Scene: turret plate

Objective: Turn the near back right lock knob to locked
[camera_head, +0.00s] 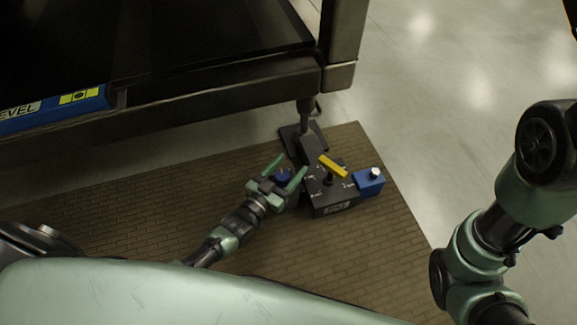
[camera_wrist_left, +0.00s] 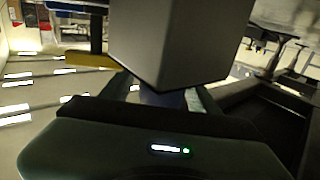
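A dark lock box (camera_head: 322,196) stands on the brick-patterned mat by the frame's corner leg. A small blue knob (camera_head: 283,175) is on its left side; its lock setting is not readable. My left gripper (camera_head: 285,173) is open, with one finger on each side of this knob. In the left wrist view the blue knob (camera_wrist_left: 165,98) shows between the fingers below the large grey box (camera_wrist_left: 175,45); contact is unclear. A yellow handle (camera_head: 333,166) sits on top of the box. My right gripper is out of view.
A blue block (camera_head: 368,183) with a silver knob is on the box's right side. The dark frame (camera_head: 220,92) overhangs behind, with its leg (camera_head: 306,112) close by. The mat (camera_head: 345,255) is clear in front.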

